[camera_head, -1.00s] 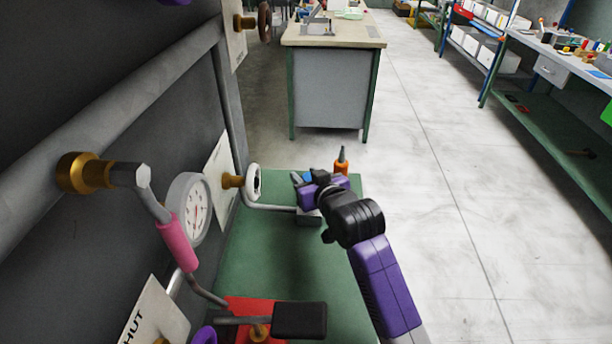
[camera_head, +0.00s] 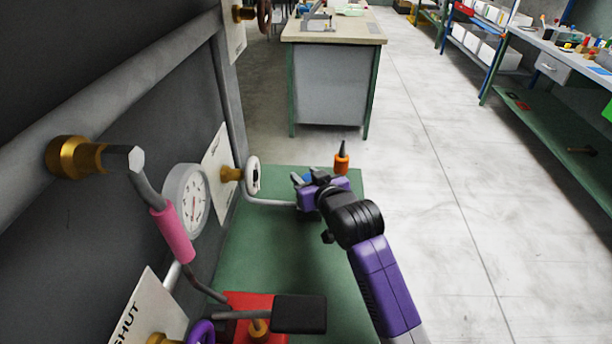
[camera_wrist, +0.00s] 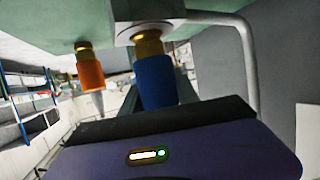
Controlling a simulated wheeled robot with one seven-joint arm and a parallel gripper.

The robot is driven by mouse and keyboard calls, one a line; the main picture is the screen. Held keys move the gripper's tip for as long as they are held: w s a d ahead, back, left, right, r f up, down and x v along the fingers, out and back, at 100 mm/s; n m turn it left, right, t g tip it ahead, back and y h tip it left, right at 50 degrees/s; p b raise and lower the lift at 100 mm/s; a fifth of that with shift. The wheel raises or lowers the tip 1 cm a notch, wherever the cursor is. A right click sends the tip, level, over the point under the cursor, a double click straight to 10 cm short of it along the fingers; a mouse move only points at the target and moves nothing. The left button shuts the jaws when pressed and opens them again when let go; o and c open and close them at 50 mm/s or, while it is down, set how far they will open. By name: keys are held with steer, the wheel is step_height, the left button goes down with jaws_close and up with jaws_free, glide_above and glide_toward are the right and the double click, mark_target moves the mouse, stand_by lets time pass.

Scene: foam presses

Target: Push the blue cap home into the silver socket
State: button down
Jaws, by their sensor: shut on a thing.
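My gripper (camera_head: 303,180) is shut on the blue cap (camera_wrist: 156,82). A little of the blue cap (camera_head: 308,178) also shows between the fingers in the head view. The wrist view is upside down, with the green bench top at its top edge. There the cap lines up with the silver socket (camera_wrist: 127,33), and a short brass part (camera_wrist: 149,45) shows between them. I cannot tell whether this brass belongs to the cap or the socket. In the head view my gripper hides the socket.
A grey pipe (camera_head: 268,202) runs from the socket to the wall. An orange thing with a dark tip (camera_head: 341,164) stands close behind my gripper. A black-ended lever (camera_head: 299,314) is in front.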

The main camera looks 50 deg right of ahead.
steer(key=shift+f+b, duration=0.6)
steer(key=shift+f, duration=0.5)
steer(key=c, duration=0.8)
jaws_free()
steer(key=v, duration=0.7)
steer(key=shift+s+a+r, duration=0.15)
steer(key=shift+s+r, duration=0.05)
steer(key=shift+s, duration=0.15)
